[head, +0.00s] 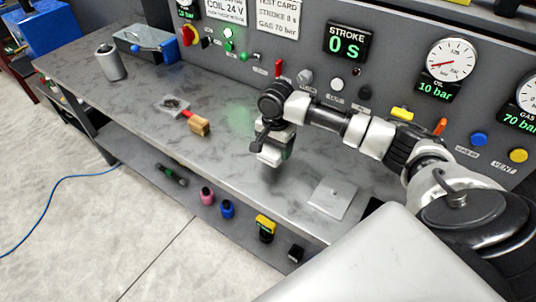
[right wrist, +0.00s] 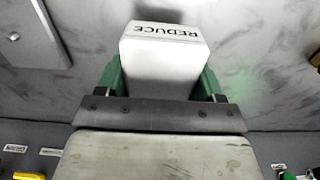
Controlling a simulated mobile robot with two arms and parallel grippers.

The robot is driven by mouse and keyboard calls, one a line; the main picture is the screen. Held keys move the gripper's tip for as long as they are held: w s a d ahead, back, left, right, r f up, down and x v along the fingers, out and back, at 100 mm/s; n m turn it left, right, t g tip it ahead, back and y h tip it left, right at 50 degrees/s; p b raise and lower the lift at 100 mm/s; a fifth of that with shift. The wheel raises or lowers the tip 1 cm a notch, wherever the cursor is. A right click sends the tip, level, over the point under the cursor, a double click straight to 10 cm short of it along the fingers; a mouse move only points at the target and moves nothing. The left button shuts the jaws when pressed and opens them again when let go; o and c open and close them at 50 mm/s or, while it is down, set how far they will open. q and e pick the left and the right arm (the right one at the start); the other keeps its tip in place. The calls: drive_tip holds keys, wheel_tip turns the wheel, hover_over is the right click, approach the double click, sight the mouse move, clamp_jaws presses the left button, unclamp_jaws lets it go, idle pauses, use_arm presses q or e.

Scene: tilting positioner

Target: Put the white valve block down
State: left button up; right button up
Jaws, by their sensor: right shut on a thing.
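My right gripper (head: 272,152) hangs over the middle of the grey bench (head: 150,100) in the head view. In the right wrist view its green fingers (right wrist: 160,80) are shut on the white valve block (right wrist: 165,48), one finger on each side. The bench top shows beyond the block; I cannot tell how large the gap is. In the head view the gripper and wrist hide much of the block. My left gripper is not in view.
A flat light plate (head: 332,198) lies on the bench to the right. The control panel (head: 300,50) rises behind. Small items lie on the lower shelf.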

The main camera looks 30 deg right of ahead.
drive_tip(key=shift+w+a+f, duration=0.25)
drive_tip(key=shift+w+f, duration=0.05)
drive_tip(key=shift+w, duration=0.2)
drive_tip(key=shift+w+a+f, duration=0.2)
drive_tip(key=shift+w+f, duration=0.1)
drive_tip(key=shift+w, duration=0.15)
drive_tip(key=shift+f+p, duration=0.4)
drive_tip(key=shift+f, duration=1.55)
drive_tip(key=o, duration=1.4)
drive_tip(key=shift+s+f, duration=0.15)
wheel_tip(320, 180, up, 12)
drive_tip(key=shift+r+b, duration=0.15)
drive_tip(key=shift+b, duration=0.35)
